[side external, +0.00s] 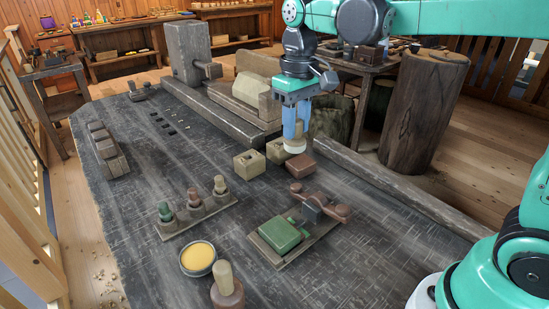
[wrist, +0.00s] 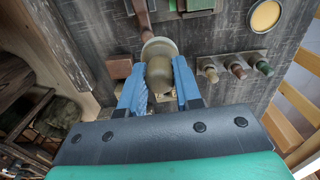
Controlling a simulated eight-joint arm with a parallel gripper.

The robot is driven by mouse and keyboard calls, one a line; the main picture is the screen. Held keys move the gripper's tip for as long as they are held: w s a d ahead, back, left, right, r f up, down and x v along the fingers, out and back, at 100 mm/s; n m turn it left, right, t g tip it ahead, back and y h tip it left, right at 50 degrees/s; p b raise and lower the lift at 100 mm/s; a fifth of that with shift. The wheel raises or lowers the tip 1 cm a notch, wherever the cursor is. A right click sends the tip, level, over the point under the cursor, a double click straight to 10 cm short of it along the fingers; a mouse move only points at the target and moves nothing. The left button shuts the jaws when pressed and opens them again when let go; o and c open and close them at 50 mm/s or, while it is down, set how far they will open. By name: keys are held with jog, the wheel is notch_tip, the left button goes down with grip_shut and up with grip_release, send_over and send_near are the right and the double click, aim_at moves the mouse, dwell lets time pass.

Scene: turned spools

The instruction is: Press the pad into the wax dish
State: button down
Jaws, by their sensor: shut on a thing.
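My gripper (side external: 294,128) has blue fingers and is shut on the pad, which has a tan rounded handle and a pale, round face (side external: 295,146). In the wrist view the pad's handle (wrist: 160,73) sits between the fingers (wrist: 158,88), with the pale rim at its far end. In the side view the pad seems held above the bench, beside the tan blocks; its exact height is hard to tell. The wax dish (side external: 198,258) is a round, dark-rimmed dish of yellow wax at the bench's near left, apart from the pad. It also shows at the wrist view's top right (wrist: 265,15).
Tan blocks (side external: 249,162) and a red-brown block (side external: 301,166) lie close by the pad. A board with a green block (side external: 278,236), a rack of pegs (side external: 195,206) and a knob-handled brown tool (side external: 227,291) surround the dish. The bench's left middle is mostly clear.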

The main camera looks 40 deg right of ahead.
jog(key=w+a+f+n, duration=0.1)
jog(key=a+f+n, duration=0.3)
jog(key=a, duration=0.6)
jog(key=a+f+n, duration=0.3)
jog(key=a+n, duration=0.2)
jog(key=a, duration=0.6)
jog(key=shift+w+d+f, duration=0.1)
jog(key=shift+f, duration=1.4)
jog(key=shift+w+f, duration=0.1)
jog(key=shift+f, duration=1.35)
jog(key=shift+f, duration=0.55)
notch_tip(320, 180, up, 7)
